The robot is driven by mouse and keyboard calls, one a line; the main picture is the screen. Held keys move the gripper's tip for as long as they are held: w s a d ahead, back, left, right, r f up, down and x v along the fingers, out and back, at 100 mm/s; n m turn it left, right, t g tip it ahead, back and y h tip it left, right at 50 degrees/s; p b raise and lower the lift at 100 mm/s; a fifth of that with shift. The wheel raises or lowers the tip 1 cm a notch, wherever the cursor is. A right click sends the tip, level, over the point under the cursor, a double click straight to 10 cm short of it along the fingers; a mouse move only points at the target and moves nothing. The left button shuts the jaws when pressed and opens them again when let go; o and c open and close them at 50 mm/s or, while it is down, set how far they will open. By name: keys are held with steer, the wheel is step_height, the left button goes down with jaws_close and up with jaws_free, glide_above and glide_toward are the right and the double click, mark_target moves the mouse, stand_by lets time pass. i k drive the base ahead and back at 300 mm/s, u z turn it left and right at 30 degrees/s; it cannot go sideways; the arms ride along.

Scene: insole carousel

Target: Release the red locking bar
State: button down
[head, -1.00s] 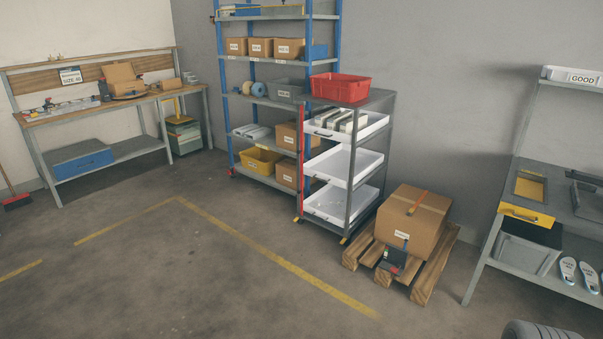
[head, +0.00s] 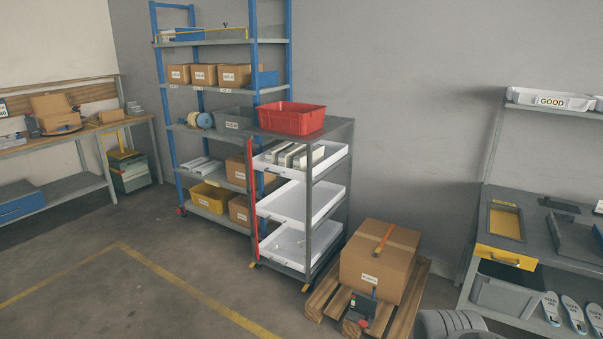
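The red locking bar (head: 251,187) stands upright along the front left post of the grey tray cart (head: 340,133). It runs from just under the cart's top down towards the lower tray, in front of the tray edges. The cart holds three white trays: the top one (head: 330,160) carries several grey and white pieces, the middle one (head: 315,200) looks empty, and the bottom one (head: 322,238) has some thin items that are hard to make out. My gripper is not in view.
A red crate (head: 291,118) sits on the cart. A blue shelf rack (head: 165,100) stands behind left. A pallet (head: 405,318) with a carton (head: 378,265) stands close right of the cart. A bench with a yellow drawer (head: 506,258) is at right. The floor in front is open.

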mark_target(255, 235)
steer(key=u, duration=0.65)
steer(key=i, duration=2.9)
steer(key=u, duration=0.7)
steer(key=i, duration=1.15)
steer(key=u, duration=0.1)
